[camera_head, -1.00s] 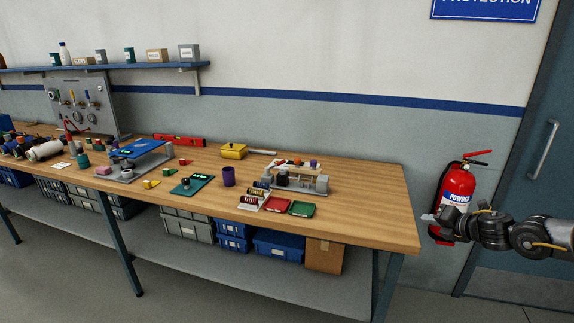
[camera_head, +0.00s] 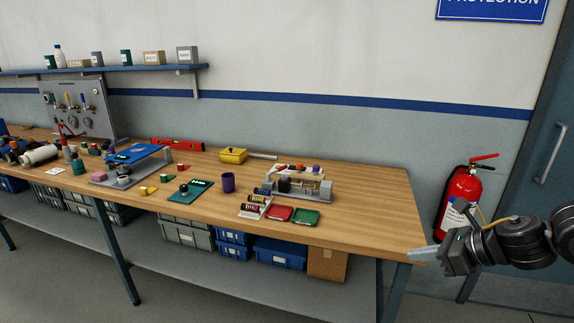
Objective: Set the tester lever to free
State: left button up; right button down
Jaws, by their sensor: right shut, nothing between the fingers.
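A bench device with a grey base (camera_head: 325,196) and small coloured parts on top stands on the right half of the wooden workbench. A second device with a blue plate (camera_head: 140,153) on a grey base stands further left. I cannot make out which part is the tester lever or how it is set; the parts are too small. My right gripper (camera_head: 424,254) is shut and empty. It appears past the bench's right front corner, pointing left, well apart from both devices. My left gripper is not in view.
The workbench (camera_head: 380,212) has clear wood at its right end. Red tray (camera_head: 278,214), green tray (camera_head: 304,217), purple cup (camera_head: 228,182) and yellow box (camera_head: 233,155) lie near the right device. A fire extinguisher (camera_head: 462,192) stands behind my right arm.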

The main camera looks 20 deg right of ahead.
aim_at(278, 170)
jog(key=i, duration=1.85)
